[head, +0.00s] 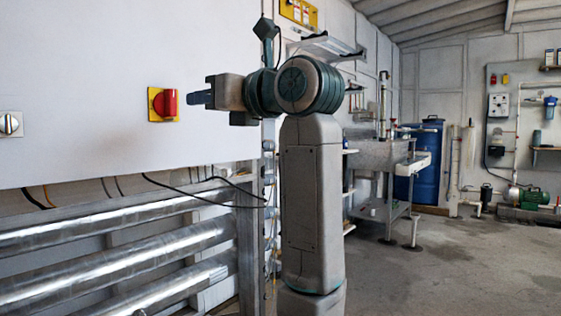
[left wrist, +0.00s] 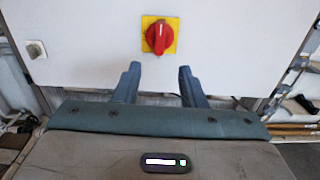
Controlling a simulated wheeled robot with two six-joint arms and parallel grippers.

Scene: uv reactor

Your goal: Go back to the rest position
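My left gripper (head: 197,98) is raised beside the white cabinet panel (head: 90,60), its fingers pointing left in the head view. In the left wrist view, the two blue-grey fingers of the left gripper (left wrist: 158,72) stand apart with nothing between them. A red rotary switch on a yellow plate (head: 163,104) is on the panel to the left of the fingertips. The red switch (left wrist: 159,36) also shows beyond the fingers in the left wrist view, apart from them, its handle about upright. My right gripper is not in view.
A small grey-white knob (head: 10,124) is at the panel's left edge. Shiny metal tubes (head: 130,242) lie below the panel, with loose cables above them. A sink stand (head: 375,155) and a blue barrel (head: 428,165) stand farther back. The concrete floor (head: 470,260) at right is clear.

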